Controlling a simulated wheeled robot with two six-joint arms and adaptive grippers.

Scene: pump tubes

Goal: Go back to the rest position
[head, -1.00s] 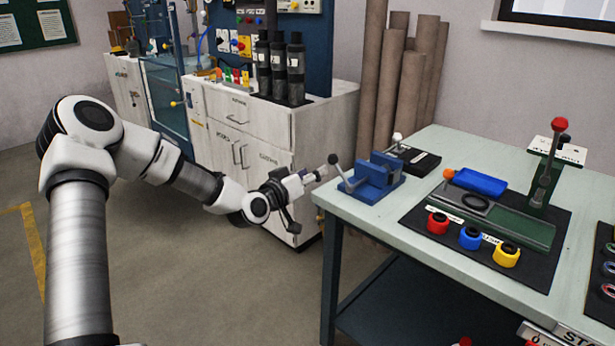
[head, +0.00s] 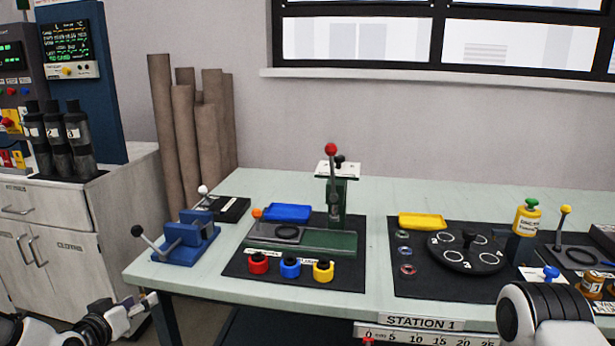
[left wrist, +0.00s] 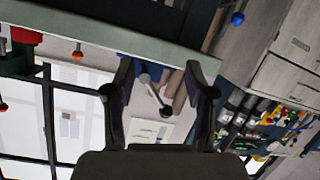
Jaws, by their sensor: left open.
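My left gripper (head: 142,304) is low at the left in the head view, beside the bench's front left corner and apart from the blue vise. In the left wrist view the left gripper (left wrist: 160,85) has its two dark fingers spread wide, with nothing between them; the view is upside down. The blue vise (head: 184,240) with its grey lever stands on the bench's left end and shows beyond the fingers in the wrist view. A white and black arm link of mine shows at the lower right of the head view; my right gripper is not seen.
Brown tubes (head: 183,135) lean on the wall. A cabinet (head: 80,210) stands left.

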